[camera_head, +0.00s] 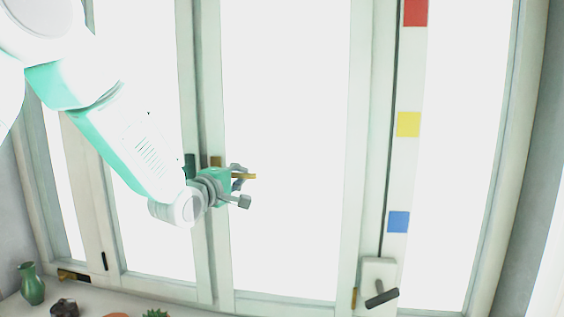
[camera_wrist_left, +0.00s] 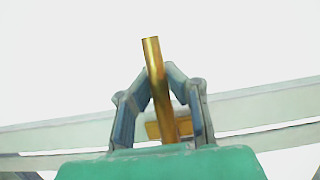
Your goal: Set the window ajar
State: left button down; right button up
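The window has tall pale panes in a whitish frame (camera_head: 208,230); I cannot tell whether it stands shut or slightly open. A brass handle (camera_head: 247,176) sticks out by the upright bar left of the middle pane. My left gripper (camera_head: 240,184) is at this handle. In the left wrist view the handle is a brass rod (camera_wrist_left: 153,62) rising between the two fingers, whose tips bend inward on either side of it. The left gripper (camera_wrist_left: 158,76) looks shut on the rod, though the exact contact is hard to see. My right gripper is not in view.
A pale box with a dark lever (camera_head: 381,293) sits low on the right upright. Red (camera_head: 415,12), yellow (camera_head: 408,124) and blue (camera_head: 398,221) squares mark that strip. A green vase (camera_head: 32,284), a dark lump (camera_head: 64,308) and a green plant (camera_head: 155,313) stand along the sill.

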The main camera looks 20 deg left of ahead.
pick_arm(q)
jog(key=shift+s+a, duration=0.1)
jog(key=shift+s+d+n+y, duration=0.25)
jog(key=shift+s+n+y, duration=0.05)
jog(key=shift+s, duration=0.2)
jog(key=shift+s+d+n+y+b, duration=0.35)
jog(key=shift+s+y, duration=0.15)
jog(key=shift+s, duration=0.25)
jog(key=shift+s+d+n+y, duration=0.25)
jog(key=shift+s+d+y, duration=0.25)
jog(key=shift+s, duration=0.25)
jog(key=shift+s+d+y+b, duration=0.1)
jog(key=shift+s+y+b, duration=0.2)
jog(key=shift+d, duration=0.1)
jog(key=shift+s+d+n+g+y, duration=0.15)
jog(key=shift+s+d+n+y, duration=0.2)
jog(key=shift+s, duration=0.2)
jog(key=shift+s+d+n+g+y, duration=0.15)
jog(key=shift+s+d+n+y, duration=0.2)
jog(key=shift+s, duration=0.15)
